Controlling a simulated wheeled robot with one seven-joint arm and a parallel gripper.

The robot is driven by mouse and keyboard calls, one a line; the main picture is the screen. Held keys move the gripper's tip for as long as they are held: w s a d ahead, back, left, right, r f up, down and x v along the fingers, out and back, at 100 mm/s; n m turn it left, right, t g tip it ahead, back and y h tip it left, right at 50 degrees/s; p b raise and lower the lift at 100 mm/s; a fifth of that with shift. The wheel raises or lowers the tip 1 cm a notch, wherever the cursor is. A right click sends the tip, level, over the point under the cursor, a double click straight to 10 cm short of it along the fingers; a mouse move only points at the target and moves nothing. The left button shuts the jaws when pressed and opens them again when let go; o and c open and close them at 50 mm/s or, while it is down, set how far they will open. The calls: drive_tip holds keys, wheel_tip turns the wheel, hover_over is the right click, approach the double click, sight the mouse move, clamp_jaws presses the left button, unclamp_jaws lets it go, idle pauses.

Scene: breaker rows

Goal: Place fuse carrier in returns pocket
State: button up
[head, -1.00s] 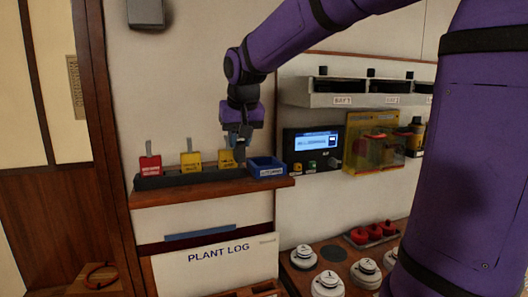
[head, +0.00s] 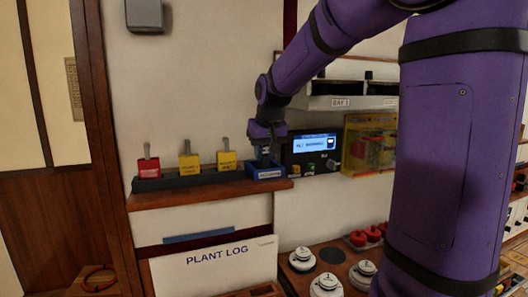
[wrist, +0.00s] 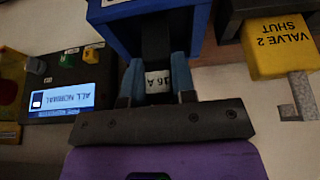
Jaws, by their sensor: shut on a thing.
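The fuse carrier (wrist: 157,80), dark with a white "16 A" label, is held between my gripper's two fingers in the wrist view. My gripper (head: 264,160) is shut on it, right over the blue returns pocket (head: 269,175) at the right end of the wooden shelf. In the wrist view the pocket (wrist: 198,22) lies just beyond the fingertips, and the carrier's far end reaches to its opening. Whether the carrier touches the pocket's floor or walls is hidden. In the head view the carrier is mostly hidden by my gripper.
Left of the pocket, a dark rack (head: 190,181) holds a red tag (head: 149,166) and two yellow tags; one (wrist: 278,47) reads "VALVE 2 SHUT". Right of it is a panel (head: 312,152) with a lit display and knobs. A yellow-framed box (head: 369,145) stands further right.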

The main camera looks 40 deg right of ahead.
drive_tip(key=o, duration=0.9)
drive_tip(key=shift+f, duration=0.1)
drive_tip(key=shift+r, duration=0.4)
drive_tip(key=v, duration=1.1)
drive_tip(key=s+a+f+n, duration=0.1)
drive_tip(key=s+a+f, duration=0.3)
drive_tip(key=s, duration=0.3)
drive_tip(key=s+a+f+n, duration=0.1)
drive_tip(key=s+a+f, duration=0.3)
drive_tip(key=s, duration=0.4)
drive_tip(key=s+a+f+n+t+y, duration=0.1)
drive_tip(key=s+a+f, duration=0.3)
drive_tip(key=s, duration=0.3)
drive_tip(key=shift+s, duration=0.3)
